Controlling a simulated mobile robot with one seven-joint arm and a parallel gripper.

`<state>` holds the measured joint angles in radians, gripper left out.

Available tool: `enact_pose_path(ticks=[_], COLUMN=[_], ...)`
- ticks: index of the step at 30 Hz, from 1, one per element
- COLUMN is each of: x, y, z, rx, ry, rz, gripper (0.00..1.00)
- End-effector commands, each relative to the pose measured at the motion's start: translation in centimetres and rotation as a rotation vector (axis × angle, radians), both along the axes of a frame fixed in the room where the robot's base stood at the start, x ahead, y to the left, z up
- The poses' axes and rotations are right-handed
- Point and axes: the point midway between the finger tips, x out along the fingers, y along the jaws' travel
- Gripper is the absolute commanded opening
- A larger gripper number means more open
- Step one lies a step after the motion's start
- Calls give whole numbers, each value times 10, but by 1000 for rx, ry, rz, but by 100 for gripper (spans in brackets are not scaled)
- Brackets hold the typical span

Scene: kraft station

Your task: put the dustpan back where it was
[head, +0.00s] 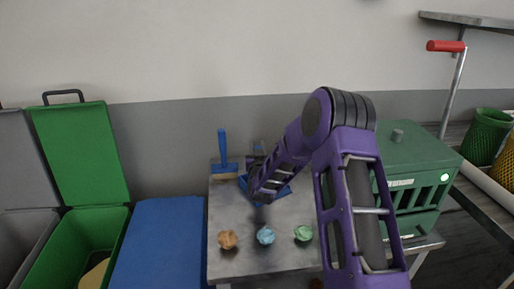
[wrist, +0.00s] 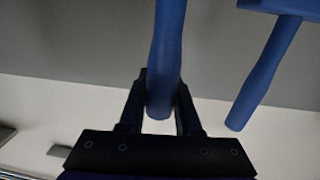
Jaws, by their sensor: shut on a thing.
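The blue dustpan (head: 284,190) shows in the head view low over the back of the grey table, partly hidden behind my arm. I cannot tell whether it touches the tabletop. In the wrist view my gripper (wrist: 161,84) is shut on a blue handle, the dustpan's handle (wrist: 166,45), which runs up out of the frame between the fingers. A blue hand brush (head: 222,155) stands with its handle up at the table's back left. Its handle (wrist: 265,75) also appears beside the held one in the wrist view, apart from my gripper.
Brown, blue and green crumpled pieces (head: 228,239) (head: 266,235) (head: 303,233) lie along the table's front (head: 245,262). A green box (head: 425,165) stands at the right. A blue-lidded bin (head: 160,240) and an open green bin (head: 85,235) stand left. The wall is close behind.

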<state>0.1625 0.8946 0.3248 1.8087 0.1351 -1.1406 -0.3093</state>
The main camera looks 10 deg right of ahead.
Motion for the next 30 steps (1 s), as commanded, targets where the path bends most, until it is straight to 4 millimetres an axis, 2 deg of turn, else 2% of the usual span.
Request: enact_pose_path(ticks=[9, 10, 15, 26, 30], x=[0, 0, 0, 0, -16], y=[0, 0, 0, 0, 2], z=[-2, -2, -1, 3, 1], rx=[0, 0, 0, 0, -1], ry=[-3, -2, -2, -2, 0], rz=[1, 1, 1, 1, 2], gripper=[0, 34, 62, 62, 62])
